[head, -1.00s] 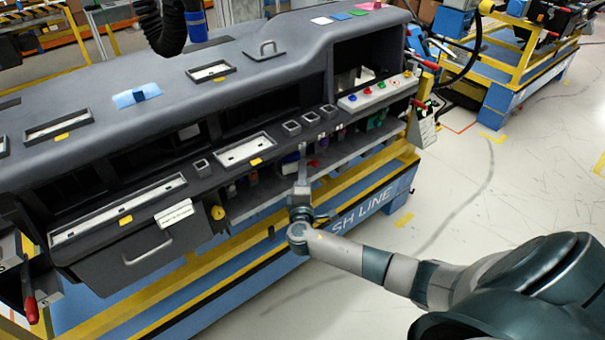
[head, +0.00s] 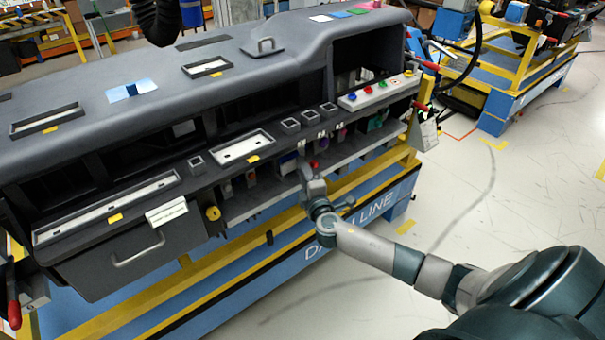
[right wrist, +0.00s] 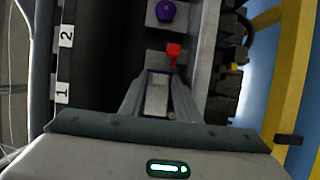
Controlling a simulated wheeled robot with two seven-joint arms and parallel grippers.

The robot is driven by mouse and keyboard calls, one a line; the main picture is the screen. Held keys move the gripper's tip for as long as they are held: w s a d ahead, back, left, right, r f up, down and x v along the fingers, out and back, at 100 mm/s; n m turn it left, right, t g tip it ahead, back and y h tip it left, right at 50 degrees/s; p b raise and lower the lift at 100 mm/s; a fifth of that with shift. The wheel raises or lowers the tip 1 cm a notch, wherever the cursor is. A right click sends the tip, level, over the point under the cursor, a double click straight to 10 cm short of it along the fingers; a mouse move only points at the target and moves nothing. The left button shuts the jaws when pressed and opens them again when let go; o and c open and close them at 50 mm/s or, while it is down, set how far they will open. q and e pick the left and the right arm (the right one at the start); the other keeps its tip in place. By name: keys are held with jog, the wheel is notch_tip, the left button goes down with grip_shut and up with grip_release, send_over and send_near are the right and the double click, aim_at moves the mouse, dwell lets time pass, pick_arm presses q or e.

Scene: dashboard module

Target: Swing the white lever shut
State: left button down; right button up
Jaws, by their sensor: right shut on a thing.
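My right gripper (head: 306,172) reaches from the right under the front edge of the dashboard module (head: 110,130), at the row of connectors on its lower shelf. In the right wrist view, my right gripper (right wrist: 157,85) is shut on a pale piece with a blue edge (right wrist: 157,93). It may be the white lever, but the fingers hide most of it, so I cannot tell how far it is swung. A red part (right wrist: 173,52) is just beyond the fingertips, with a purple knob (right wrist: 165,11) farther on. My left gripper is out of view.
Labels marked 1 (right wrist: 62,91) and 2 (right wrist: 66,36) line the edge beside my gripper. A button panel (head: 377,92) is to the right of it, a drawer (head: 140,255) to the left. Blue and yellow stand rails (head: 400,175) run below. The floor at right is open.

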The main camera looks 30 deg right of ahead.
jog(key=o, duration=0.8)
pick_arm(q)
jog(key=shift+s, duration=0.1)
